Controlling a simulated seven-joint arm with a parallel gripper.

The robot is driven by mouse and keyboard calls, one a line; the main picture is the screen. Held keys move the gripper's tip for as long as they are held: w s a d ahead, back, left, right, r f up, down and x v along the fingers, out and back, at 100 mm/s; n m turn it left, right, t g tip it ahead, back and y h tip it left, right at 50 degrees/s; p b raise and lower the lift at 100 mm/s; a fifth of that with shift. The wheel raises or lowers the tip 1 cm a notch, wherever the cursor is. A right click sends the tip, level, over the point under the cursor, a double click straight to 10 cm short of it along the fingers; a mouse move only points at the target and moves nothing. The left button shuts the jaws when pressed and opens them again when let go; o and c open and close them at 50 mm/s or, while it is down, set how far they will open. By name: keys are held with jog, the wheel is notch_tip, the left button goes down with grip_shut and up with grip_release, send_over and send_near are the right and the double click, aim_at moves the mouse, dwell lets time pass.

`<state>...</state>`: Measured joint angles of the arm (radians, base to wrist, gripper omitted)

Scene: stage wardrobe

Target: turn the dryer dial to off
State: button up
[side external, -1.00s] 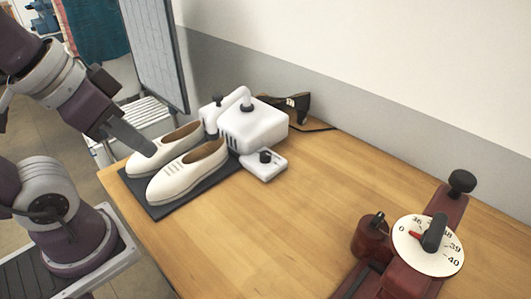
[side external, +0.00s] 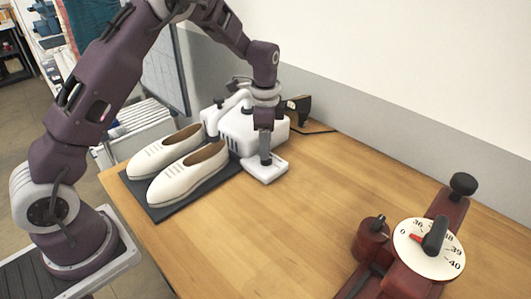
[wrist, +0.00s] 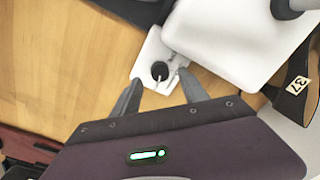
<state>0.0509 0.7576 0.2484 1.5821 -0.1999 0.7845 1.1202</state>
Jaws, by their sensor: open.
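The shoe dryer (side external: 232,127) is a white box with a curved pipe, at the back of the wooden table. Its low white dial base (side external: 264,171) sticks out in front, and it also shows in the wrist view (wrist: 150,49). The black dial knob (wrist: 160,70) stands on that base, with small marks beside it that are too small to read. In the side view the knob is largely hidden by my gripper (side external: 265,160). My gripper (wrist: 157,88) points down over the base, open, its fingertips on either side of the knob's near edge; contact cannot be told.
Two cream shoes (side external: 184,168) stand on a dark mat (side external: 160,210) left of the dial. A red device with a numbered round dial (side external: 428,247) stands front right. The table's middle is clear.

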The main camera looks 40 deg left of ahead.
notch_tip(320, 180, down, 4)
jog(key=shift+r, duration=0.1)
grip_shut()
